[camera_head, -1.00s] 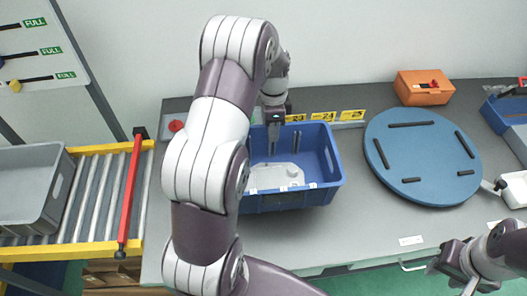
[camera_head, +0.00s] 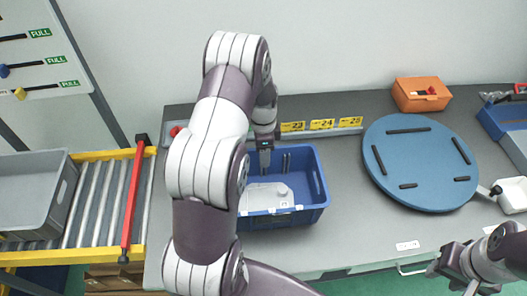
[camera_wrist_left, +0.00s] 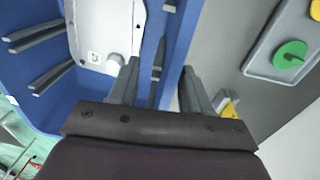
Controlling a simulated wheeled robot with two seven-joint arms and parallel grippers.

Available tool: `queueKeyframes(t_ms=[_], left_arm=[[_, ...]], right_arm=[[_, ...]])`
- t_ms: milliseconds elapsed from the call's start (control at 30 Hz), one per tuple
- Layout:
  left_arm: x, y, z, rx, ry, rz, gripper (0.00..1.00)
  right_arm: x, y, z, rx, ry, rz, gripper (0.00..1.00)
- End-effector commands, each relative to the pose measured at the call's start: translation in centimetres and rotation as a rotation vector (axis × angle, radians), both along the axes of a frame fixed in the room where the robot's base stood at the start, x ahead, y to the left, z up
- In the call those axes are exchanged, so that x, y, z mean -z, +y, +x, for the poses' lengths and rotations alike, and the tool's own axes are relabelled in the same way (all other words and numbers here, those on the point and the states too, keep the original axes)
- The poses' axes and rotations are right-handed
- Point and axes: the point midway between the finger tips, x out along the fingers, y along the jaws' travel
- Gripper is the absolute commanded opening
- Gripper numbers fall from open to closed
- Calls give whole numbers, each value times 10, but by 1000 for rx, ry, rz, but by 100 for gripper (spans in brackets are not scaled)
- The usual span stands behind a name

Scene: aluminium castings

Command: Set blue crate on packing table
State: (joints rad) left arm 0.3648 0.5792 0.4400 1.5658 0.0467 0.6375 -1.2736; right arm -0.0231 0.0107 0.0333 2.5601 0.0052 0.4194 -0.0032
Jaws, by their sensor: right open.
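The blue crate (camera_head: 319,200) is over the left part of the grey packing table (camera_head: 350,235), upright, with a pale casting (camera_head: 268,196) and dark upright pegs inside. Whether its base touches the table top is hard to tell. My left gripper (camera_head: 265,158) reaches down at the crate's back wall. My arm hides the crate's left side in the head view. My right gripper (camera_head: 440,272) is open and empty by the table's front edge, lower right.
A roller conveyor (camera_head: 97,205) with a grey tray (camera_head: 62,195) lies left of the table. A round blue board (camera_head: 425,165), an orange box (camera_head: 420,93) and yellow number tags (camera_head: 322,124) are on the table. The table between crate and board is clear.

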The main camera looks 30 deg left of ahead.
Motion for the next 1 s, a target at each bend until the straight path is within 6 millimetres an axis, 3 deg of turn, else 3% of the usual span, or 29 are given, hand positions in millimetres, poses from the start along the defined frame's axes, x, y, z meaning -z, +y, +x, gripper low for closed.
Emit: queueKeyframes(t_ms=[200,333,667,733,833,933,1000], left_arm=[[-1,0,0,0,0,0,48],[-12,1,2,0,-5,2,48],[-94,6,7,1,-4,2,48],[-115,6,7,0,0,0,48],[-122,5,7,-5,0,1,48],[-126,-16,-2,-84,-11,18,48],[-129,-45,-18,-208,-33,37,48]], right_arm=[[-1,0,0,0,0,0,43],[4,0,0,0,0,0,43],[23,0,0,0,0,0,43],[8,0,0,0,1,0,43],[3,0,0,0,-1,0,43],[3,0,0,0,0,0,43],[4,0,0,0,0,0,43]])
